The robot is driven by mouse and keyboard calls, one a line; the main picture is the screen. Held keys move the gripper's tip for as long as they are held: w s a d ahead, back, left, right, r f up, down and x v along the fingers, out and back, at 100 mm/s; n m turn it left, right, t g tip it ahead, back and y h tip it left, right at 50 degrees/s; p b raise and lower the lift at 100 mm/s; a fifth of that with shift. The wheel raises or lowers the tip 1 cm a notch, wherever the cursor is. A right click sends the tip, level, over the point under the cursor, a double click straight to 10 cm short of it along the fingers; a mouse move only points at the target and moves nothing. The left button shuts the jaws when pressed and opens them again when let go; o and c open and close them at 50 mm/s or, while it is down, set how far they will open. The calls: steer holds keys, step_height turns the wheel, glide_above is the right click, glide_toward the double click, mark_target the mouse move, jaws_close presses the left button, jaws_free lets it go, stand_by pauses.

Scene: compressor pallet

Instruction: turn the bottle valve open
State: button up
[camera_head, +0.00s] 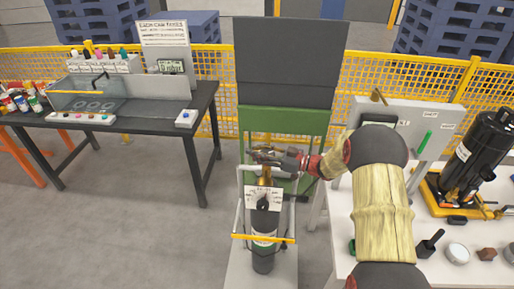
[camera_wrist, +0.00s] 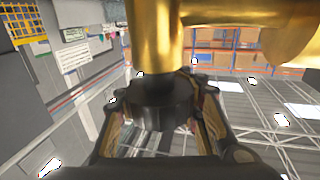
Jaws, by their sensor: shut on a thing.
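A dark gas bottle (camera_head: 264,227) stands upright in a cart at the lower middle of the head view. A white tag (camera_head: 263,198) with print hangs in front of its neck. Brass valve parts (camera_head: 265,172) show above the neck. My gripper (camera_head: 262,156) reaches in from the right at the top of the bottle. In the wrist view my gripper (camera_wrist: 160,125) is shut with its fingers on either side of a round black valve knob (camera_wrist: 160,104).
A green and dark grey panel (camera_head: 285,120) stands right behind the bottle. A dark bench (camera_head: 130,118) stands at left. Open floor (camera_head: 130,225) lies left of the cart.

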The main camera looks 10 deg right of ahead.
stand_by(0.3)
steer(key=o, duration=1.4)
steer(key=shift+d, duration=0.1)
steer(key=v, duration=1.1)
steer(key=shift+s+d, duration=0.2)
steer(key=shift+d, duration=0.15)
